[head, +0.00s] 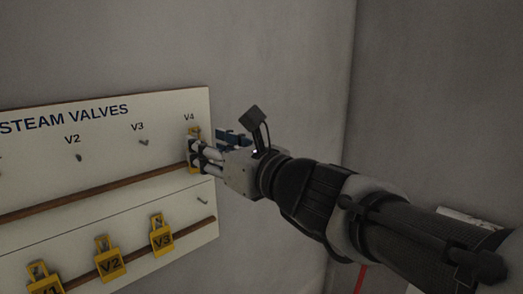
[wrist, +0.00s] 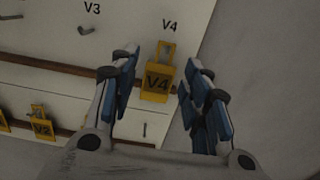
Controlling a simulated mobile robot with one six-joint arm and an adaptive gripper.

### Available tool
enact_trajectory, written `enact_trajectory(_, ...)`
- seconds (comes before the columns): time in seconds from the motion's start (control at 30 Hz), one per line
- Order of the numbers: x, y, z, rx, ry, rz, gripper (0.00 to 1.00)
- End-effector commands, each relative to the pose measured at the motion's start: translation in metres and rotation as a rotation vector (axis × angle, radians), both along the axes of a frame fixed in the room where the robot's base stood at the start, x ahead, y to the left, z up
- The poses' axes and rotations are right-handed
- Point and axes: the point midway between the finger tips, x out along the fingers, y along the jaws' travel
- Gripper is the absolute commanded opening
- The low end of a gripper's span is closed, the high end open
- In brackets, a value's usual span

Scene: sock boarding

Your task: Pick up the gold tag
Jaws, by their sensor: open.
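The gold tag marked V4 (wrist: 157,83) hangs under the V4 label on the upper row of the white board, in front of the brown rail. In the head view the tag (head: 193,163) is largely hidden behind my fingers. My gripper (wrist: 160,88) is open, with one finger on each side of the V4 tag in the wrist view. I cannot tell whether the fingers touch the tag. In the head view my gripper (head: 196,152) reaches the board's right end.
The white steam valves board (head: 60,152) is on the grey wall. Gold tags V1 (head: 46,283), V2 (head: 110,264) and V3 (head: 162,238) hang along the lower rail (head: 190,230). Upper hooks V2 (head: 79,158) and V3 (head: 144,142) are bare. A wall corner lies to the right.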

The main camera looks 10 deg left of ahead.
Motion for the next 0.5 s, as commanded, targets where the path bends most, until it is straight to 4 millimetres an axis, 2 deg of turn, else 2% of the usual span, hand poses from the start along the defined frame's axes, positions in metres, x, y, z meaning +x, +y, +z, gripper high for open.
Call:
enact_trajectory(0.3, 0.029, 0.028, -0.005, 0.001, 0.002, 0.004, 0.43)
enact_trajectory(0.5, 0.038, 0.037, -0.005, 0.000, 0.000, 0.001, 0.43)
